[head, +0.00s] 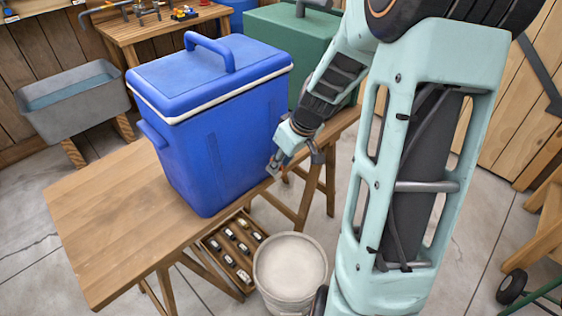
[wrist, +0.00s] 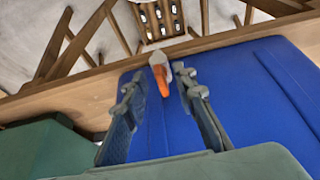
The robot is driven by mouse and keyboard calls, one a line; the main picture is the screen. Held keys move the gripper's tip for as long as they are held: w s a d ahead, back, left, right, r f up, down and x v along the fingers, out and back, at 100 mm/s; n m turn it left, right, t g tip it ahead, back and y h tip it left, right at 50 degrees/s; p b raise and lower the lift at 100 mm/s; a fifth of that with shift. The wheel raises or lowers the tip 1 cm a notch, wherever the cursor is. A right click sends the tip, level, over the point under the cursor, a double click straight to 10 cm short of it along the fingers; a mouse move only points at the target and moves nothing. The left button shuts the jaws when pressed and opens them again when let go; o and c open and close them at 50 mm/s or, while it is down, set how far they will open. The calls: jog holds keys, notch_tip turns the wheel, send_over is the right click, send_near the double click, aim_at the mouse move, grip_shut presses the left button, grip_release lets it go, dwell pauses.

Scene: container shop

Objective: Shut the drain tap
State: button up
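The blue cooler (head: 215,140) stands upright on the wooden table with its lid shut. In the wrist view its blue side (wrist: 235,100) fills the right and middle. The drain tap, white with an orange lever (wrist: 162,82), shows there low on the cooler's side, near the table edge. My gripper (wrist: 157,74) is open, one finger on each side of the tap; I cannot tell whether either finger touches it. In the head view my gripper (head: 280,164) is at the cooler's right side, and the tap is mostly hidden.
The wooden table (head: 95,215) has free room left of the cooler. A pale bucket (head: 284,306) and a crate of small items (head: 213,257) are low by the table. A green container (head: 300,40) stands behind the cooler; a grey basin (head: 75,115) is at left.

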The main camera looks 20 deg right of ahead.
grip_shut()
jog(key=shift+a+m, duration=0.1)
jog(key=shift+m, duration=0.2)
jog(key=m+h+p, duration=0.1)
jog(key=m+p, duration=0.2)
jog(key=a+m+h+p, duration=0.1)
jog(key=m+h+p, duration=0.1)
jog(key=m+p, duration=0.1)
jog(key=m+h+p, duration=0.1)
jog(key=m+p, duration=0.2)
jog(key=m, duration=0.2)
jog(key=shift+w+a+r, duration=0.1)
jog(key=shift+w+a, duration=0.05)
jog(key=shift+a, duration=0.2)
dwell(0.5)
jog(key=shift+m+g, duration=0.3)
dwell(0.4)
grip_release()
